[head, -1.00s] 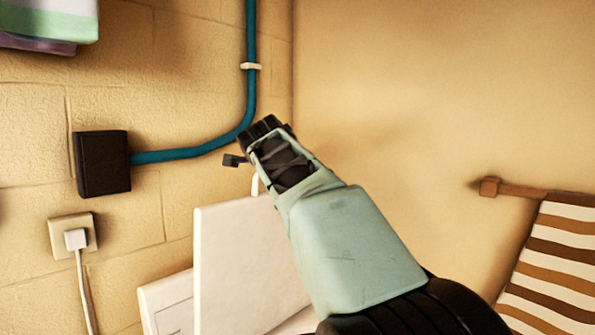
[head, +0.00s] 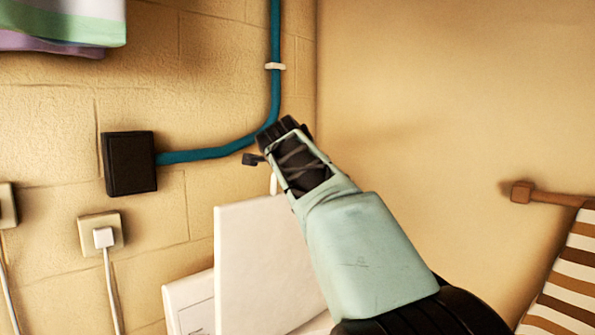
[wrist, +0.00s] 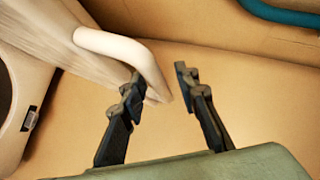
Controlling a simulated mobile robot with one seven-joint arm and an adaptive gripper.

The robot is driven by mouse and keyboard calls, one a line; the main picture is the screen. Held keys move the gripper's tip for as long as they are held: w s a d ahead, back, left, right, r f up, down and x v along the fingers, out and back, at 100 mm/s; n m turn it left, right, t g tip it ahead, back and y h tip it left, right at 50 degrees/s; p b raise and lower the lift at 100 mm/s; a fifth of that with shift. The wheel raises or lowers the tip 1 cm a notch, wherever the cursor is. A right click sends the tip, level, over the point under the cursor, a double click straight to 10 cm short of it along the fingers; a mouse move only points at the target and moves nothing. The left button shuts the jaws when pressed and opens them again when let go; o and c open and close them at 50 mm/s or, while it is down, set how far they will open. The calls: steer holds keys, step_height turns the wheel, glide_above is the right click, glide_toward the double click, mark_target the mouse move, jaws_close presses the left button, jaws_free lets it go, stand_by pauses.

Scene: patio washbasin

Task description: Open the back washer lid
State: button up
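The washer lid (head: 265,265) is a white panel that stands raised, nearly upright, in the lower middle of the head view. Part of the white washer body (head: 192,303) shows behind it at its left. My gripper (head: 266,144) is above the lid's top edge, near the wall. My arm hides the lid's right part.
A black box (head: 130,163) with a blue pipe (head: 205,152) is on the brick wall behind. A socket (head: 98,236) with a plugged-in white cable is below it. A striped cloth (head: 570,285) hangs from a wooden bar (head: 545,194) at the right. The plain wall between is clear.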

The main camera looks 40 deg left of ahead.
steer(key=v, duration=1.2)
stand_by(0.3)
